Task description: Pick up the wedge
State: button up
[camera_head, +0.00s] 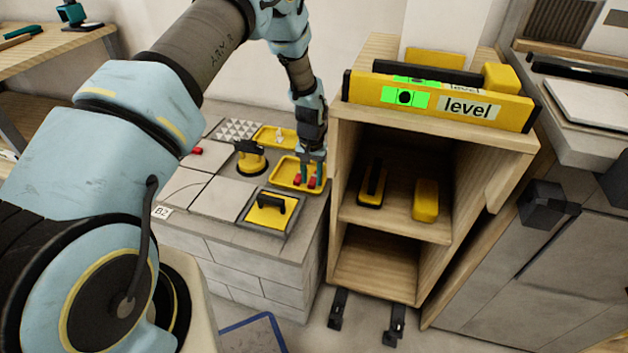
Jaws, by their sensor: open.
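My gripper (310,178) points down over the right-hand yellow tray (281,182), with its jaws open. Another small red piece (197,151) lies on the tiles at the left. My fingers partly hide the tray's right end.
A second yellow tray (268,136) with small pale pieces stands behind. A yellow-black suction tool (250,157) and a yellow plate with a black handle (268,210) are on the tiled block. A wooden shelf (333,190) stands close on the right, topped by a yellow level (440,103).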

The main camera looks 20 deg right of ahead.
jog(key=shift+f, duration=0.65)
jog(key=shift+c, duration=0.4)
grip_shut()
